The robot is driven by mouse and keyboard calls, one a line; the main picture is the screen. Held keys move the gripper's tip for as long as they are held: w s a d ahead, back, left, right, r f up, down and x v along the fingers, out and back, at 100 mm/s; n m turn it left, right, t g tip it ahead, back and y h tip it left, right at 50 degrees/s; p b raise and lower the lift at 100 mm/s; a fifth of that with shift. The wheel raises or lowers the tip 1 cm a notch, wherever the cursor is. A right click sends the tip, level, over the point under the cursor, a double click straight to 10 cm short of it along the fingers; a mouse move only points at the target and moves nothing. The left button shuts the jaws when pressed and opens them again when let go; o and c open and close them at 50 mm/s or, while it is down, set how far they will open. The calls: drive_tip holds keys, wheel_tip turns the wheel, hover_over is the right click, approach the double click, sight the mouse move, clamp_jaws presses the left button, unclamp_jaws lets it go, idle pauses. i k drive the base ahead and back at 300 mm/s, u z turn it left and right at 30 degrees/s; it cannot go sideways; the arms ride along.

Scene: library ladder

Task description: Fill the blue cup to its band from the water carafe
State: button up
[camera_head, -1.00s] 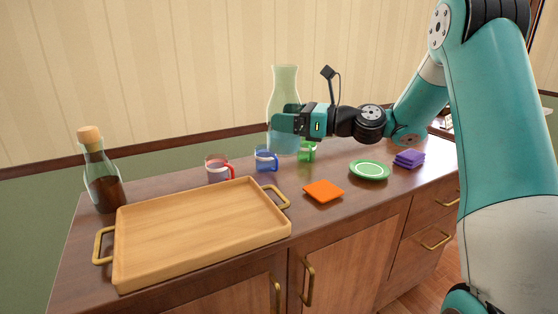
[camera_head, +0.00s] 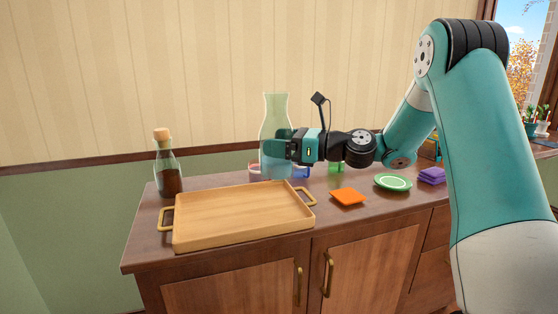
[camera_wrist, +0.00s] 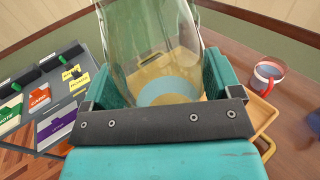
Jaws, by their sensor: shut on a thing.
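My gripper (camera_head: 284,146) is shut on the clear glass water carafe (camera_head: 276,112), which is upright with water in its lower part. The wrist view shows the carafe (camera_wrist: 140,45) between my fingers, with tray-coloured wood seen through it. In the head view the carafe stands in front of the cups, near the tray's back edge; I cannot tell its height above the counter.
A red-handled cup (camera_head: 254,169) is partly hidden left of the carafe; a green cup (camera_head: 335,168) is right. A wooden tray (camera_head: 240,213) fills the counter's front left, with a corked bottle (camera_head: 168,172) behind. An orange square (camera_head: 347,197), green plate (camera_head: 393,182) and purple stack (camera_head: 432,175) lie right.

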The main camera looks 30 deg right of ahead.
sight(301, 172)
drive_tip(key=u, duration=0.05)
drive_tip(key=i, duration=0.9)
drive_tip(key=z, duration=1)
